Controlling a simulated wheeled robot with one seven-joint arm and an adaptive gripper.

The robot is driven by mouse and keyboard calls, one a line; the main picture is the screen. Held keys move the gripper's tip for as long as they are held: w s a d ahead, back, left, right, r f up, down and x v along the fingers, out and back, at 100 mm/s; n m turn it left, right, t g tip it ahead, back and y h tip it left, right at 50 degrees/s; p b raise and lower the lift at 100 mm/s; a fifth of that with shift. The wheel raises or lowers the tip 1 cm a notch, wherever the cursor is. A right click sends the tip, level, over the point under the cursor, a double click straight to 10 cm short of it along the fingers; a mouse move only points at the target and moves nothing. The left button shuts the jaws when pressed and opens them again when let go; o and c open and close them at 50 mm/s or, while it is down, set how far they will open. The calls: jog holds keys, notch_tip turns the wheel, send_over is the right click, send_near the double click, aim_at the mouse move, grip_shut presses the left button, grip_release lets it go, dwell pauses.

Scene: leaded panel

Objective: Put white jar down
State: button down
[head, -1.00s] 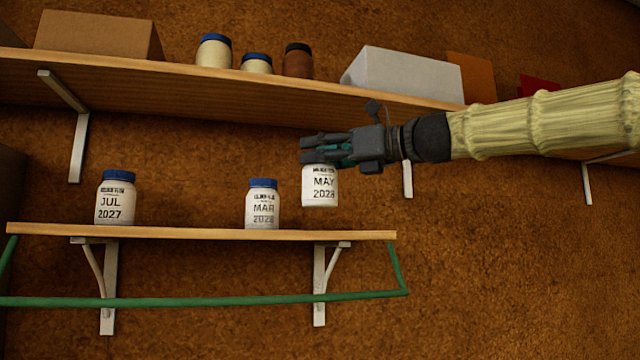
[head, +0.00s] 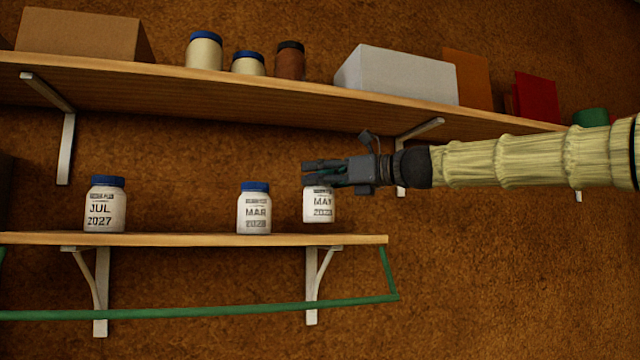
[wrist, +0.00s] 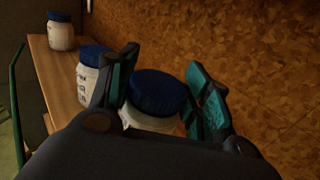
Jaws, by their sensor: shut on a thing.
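My gripper (head: 318,172) is shut on the white jar marked MAY (head: 319,205). The fingers cover its top in the head view; its blue lid shows between the fingers in the wrist view (wrist: 158,92). The jar is upright, near the right end of the lower shelf (head: 200,240). Its base looks slightly above the shelf; I cannot tell whether it touches. To its left stand a white jar marked MAR (head: 254,210) and, farther left, a white jar marked JUL 2027 (head: 105,207), both with blue lids.
A green rail (head: 200,312) runs in front of the lower shelf. The upper shelf (head: 250,101) hangs above, with a cardboard box (head: 80,35), several jars, a white box (head: 400,75) and a red item (head: 537,98). The lower shelf is clear between JUL and MAR.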

jog(key=shift+s+d+f+p, duration=0.1)
jog(key=shift+f+p, duration=0.1)
jog(key=shift+f, duration=0.35)
jog(key=shift+s+d+f+p, duration=0.1)
jog(key=shift+f+p, duration=0.05)
jog(key=shift+f, duration=0.35)
jog(key=shift+w, duration=0.1)
jog(key=shift+a+f, duration=0.15)
jog(key=c, duration=0.6)
grip_release()
jog(key=shift+c, duration=0.2)
jog(key=shift+d, duration=0.3)
jog(key=b+v, duration=0.4)
jog(key=v, duration=0.7)
jog(key=shift+s+d, duration=0.25)
